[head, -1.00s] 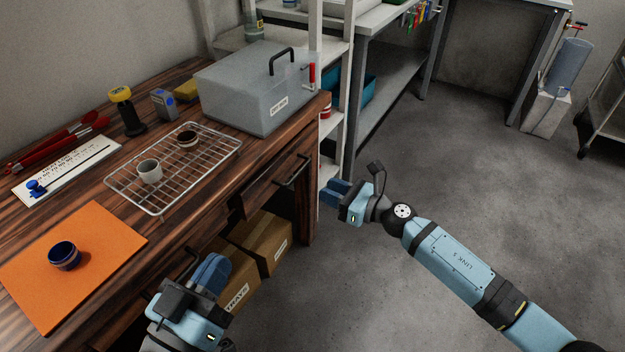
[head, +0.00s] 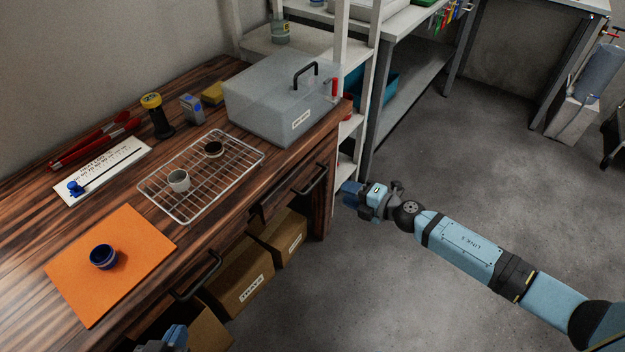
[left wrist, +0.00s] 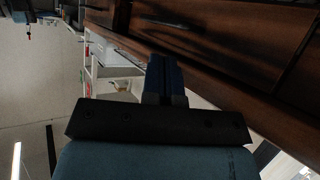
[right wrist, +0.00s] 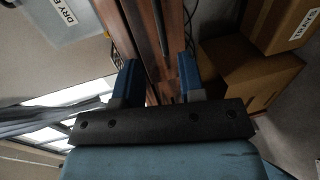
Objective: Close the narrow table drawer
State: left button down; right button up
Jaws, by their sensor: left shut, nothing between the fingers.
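The wooden table has a right-hand drawer (head: 279,204) with a dark bar handle (head: 311,180). Its front looks shorter than the left-hand front and seems to stand slightly proud; how far is unclear. A second dark handle (head: 197,278) is on the left-hand front. My right gripper (head: 350,193) is open and empty beyond the table's right end, apart from the handle in the head view. Its fingers (right wrist: 158,82) are spread in the right wrist view. My left gripper (head: 176,338) is shut and empty at the bottom edge, below the left handle. Its closed fingertips (left wrist: 164,62) face dark wooden fronts.
Cardboard boxes (head: 240,278) stand under the table. On top are a grey box (head: 270,108), a wire rack (head: 205,205) with two small cups, and an orange mat (head: 75,265) with a blue cup. A white shelf (head: 362,110) stands behind. The floor (head: 400,285) at right is clear.

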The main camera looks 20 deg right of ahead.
aim_at(317, 180)
jog(key=b+x, duration=0.1)
jog(key=x, duration=0.9)
jog(key=shift+w+a+f+b, duration=0.15)
jog(key=shift+w+a+b, duration=0.05)
jog(key=shift+w+b, duration=0.15)
grip_shut()
